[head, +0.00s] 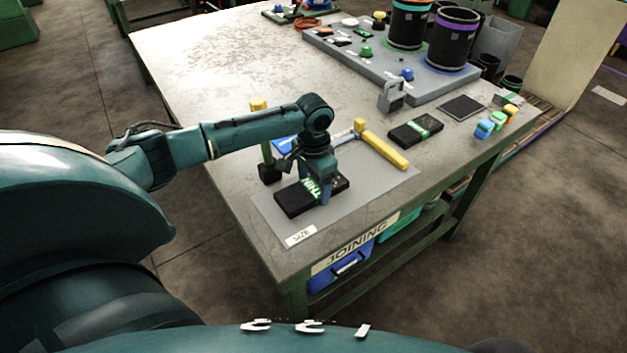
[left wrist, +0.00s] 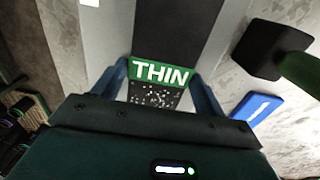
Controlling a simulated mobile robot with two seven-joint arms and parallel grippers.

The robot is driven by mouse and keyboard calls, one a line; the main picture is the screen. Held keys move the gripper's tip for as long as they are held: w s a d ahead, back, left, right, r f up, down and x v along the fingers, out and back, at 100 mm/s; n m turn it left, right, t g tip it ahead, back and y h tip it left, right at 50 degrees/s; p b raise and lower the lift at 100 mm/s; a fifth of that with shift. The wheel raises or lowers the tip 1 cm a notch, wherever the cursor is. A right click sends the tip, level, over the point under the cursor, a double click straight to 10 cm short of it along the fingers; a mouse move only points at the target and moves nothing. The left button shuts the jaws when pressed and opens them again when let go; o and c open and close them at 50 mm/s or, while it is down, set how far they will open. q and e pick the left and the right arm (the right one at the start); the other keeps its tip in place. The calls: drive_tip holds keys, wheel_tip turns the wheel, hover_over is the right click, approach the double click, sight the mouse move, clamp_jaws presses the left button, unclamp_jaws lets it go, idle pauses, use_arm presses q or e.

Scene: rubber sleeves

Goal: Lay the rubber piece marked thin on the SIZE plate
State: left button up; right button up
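The rubber piece marked THIN (head: 291,198) is a flat black slab with a green band and white letters. It appears to lie flat on the grey SIZE plate (head: 374,187), whose white SIZE label faces the front edge. My left gripper (head: 311,192) points down over the piece, one finger on each side. In the left wrist view the fingers (left wrist: 160,80) straddle the green THIN band (left wrist: 160,73), with a narrow gap seeming to show beside it, so they look open. The gripper partly covers the piece in the head view. My right gripper is out of view.
A yellow-handled tool (head: 384,149) lies at the plate's far right side. Another black piece with a green band (head: 415,131) lies beyond it. A black-headed mallet (head: 269,173) and a blue card (head: 284,146) are left of the gripper. The table's far left is clear.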

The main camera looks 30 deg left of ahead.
sight(313, 187)
use_arm(q)
drive_tip(key=o, duration=0.4)
wheel_tip(313, 187, up, 12)
drive_tip(key=shift+r, duration=0.15)
idle(0.3)
drive_tip(key=shift+s, duration=0.1)
idle(0.4)
